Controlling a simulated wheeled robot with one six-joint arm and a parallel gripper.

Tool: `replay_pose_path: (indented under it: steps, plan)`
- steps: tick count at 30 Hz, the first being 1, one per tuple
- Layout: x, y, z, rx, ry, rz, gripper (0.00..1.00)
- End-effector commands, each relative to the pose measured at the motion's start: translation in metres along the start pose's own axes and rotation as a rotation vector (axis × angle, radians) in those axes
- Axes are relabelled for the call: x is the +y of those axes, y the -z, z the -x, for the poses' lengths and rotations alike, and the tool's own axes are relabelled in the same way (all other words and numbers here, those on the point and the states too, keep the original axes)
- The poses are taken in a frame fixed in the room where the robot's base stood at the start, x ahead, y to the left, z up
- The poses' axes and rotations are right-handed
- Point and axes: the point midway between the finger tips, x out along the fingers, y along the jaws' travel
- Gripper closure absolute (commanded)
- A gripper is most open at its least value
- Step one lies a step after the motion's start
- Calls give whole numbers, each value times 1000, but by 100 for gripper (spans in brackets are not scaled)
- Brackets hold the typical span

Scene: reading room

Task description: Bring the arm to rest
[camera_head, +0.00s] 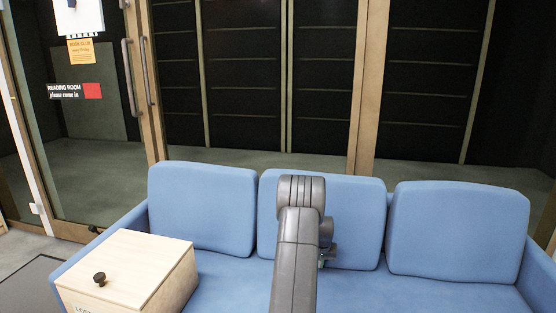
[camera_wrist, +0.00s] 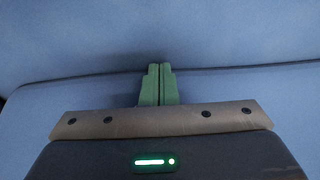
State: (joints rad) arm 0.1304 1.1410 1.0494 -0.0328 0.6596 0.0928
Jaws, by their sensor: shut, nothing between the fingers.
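My arm reaches forward over the blue sofa (camera_head: 222,291) in the head view, with its far end in front of the middle back cushion (camera_head: 350,205). In the wrist view my gripper (camera_wrist: 159,70) shows its two green fingers together, with nothing between them. Blue sofa fabric fills the wrist view beyond the fingers, with a dark seam behind them. In the head view the fingers are mostly hidden behind my arm. I cannot tell how close the fingertips are to the fabric.
A pale wooden box (camera_head: 125,268) with a dark knob (camera_head: 99,278) stands at the left front, beside my arm. Glass doors (camera_head: 85,120) with long handles and signs stand behind the sofa. The right seat of the sofa is clear.

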Motion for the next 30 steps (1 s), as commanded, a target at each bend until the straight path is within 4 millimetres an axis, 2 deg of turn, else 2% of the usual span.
replay_pose_path:
  steps: [12,19,22,25,27,30]
  plan:
    - [0,-6,3,1,0,0,100]
    - [0,1,1,1,0,0,100]
    - [0,-12,2,-5,0,1,100]
    - [-1,-30,15,-2,0,1,100]
    - [-2,-37,32,0,0,1,100]
    - [-2,-38,54,1,0,1,100]
